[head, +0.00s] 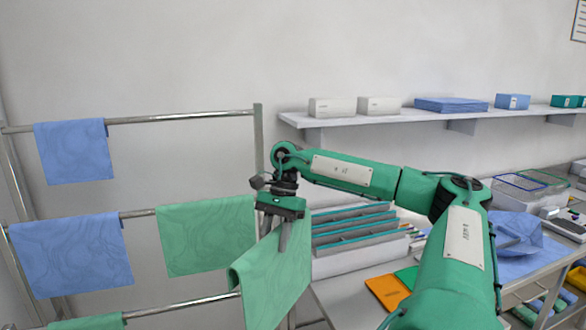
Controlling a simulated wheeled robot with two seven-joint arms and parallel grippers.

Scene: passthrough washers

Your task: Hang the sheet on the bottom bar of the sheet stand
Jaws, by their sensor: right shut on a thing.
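The sheet stand (258,150) is at the left, with a top, a middle and a bottom bar. My right gripper (283,238) is shut on the upper edge of a green sheet (272,285), at the right end of the bottom bar (180,306). The sheet hangs down from the jaws and hides the bar's right end. I cannot tell whether it rests over the bar or hangs in front of it. Another green sheet (88,322) is on the bottom bar at the left, cut by the frame edge. My left gripper is out of view.
A blue sheet (75,152) hangs on the top bar. A blue sheet (70,255) and a green sheet (207,236) hang on the middle bar. A table with a sectioned organizer (355,240) stands right of the stand, under a wall shelf (400,116). The bottom bar is bare between its sheets.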

